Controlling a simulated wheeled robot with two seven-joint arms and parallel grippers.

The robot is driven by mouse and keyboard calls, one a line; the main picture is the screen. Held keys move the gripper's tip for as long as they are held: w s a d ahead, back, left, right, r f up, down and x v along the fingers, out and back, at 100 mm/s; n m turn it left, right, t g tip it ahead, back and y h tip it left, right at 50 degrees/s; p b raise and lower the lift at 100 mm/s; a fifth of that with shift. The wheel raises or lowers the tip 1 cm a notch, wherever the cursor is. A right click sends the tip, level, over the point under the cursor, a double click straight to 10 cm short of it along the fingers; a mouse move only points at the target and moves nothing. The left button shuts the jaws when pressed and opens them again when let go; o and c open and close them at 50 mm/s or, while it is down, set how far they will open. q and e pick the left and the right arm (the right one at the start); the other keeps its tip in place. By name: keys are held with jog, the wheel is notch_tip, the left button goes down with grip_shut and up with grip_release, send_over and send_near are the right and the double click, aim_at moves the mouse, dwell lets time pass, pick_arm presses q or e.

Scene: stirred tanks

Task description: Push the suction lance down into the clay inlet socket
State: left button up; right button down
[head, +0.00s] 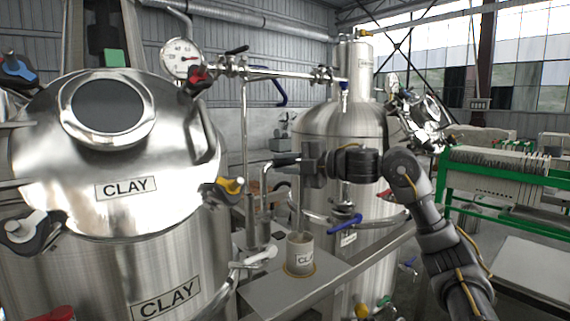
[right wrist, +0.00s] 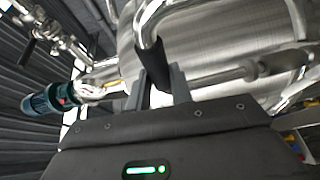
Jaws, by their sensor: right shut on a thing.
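My right gripper (head: 303,162) is shut on the black grip of the suction lance (head: 265,190), a bent steel tube. From the grip the tube runs left, then bends down beside a thin vertical pipe. In the right wrist view the gripper fingers (right wrist: 164,90) close around the black sleeve (right wrist: 153,62) of the chrome tube. The lance's lower part stands near an upright steel fitting (head: 256,236) beside the CLAY tank (head: 165,270); I take this for the inlet socket. I cannot tell how deep the lance sits in it. My left gripper is not in view.
A beaker (head: 300,255) with partly hidden lettering stands on a grey shelf (head: 275,291), close right of the fitting. A second steel tank (head: 325,122) with a blue-handled valve (head: 345,225) stands behind my right gripper. Pipework with a gauge (head: 181,58) runs above. A green-framed filter press (head: 500,165) is right.

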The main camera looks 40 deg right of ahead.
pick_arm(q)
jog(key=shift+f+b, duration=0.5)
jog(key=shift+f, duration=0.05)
pick_arm(e)
jog(key=shift+f, duration=0.65)
jog(key=c, duration=1.2)
grip_release()
jog(key=shift+o, duration=0.2)
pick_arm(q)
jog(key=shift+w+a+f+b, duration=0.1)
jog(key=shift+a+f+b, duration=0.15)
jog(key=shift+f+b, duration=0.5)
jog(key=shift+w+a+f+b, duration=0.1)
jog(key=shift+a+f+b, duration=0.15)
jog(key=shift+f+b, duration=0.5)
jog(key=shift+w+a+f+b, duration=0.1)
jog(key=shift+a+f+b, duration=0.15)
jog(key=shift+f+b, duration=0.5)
pick_arm(e)
jog(key=v, duration=1.1)
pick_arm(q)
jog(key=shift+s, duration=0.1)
pick_arm(e)
jog(key=shift+a, duration=0.1)
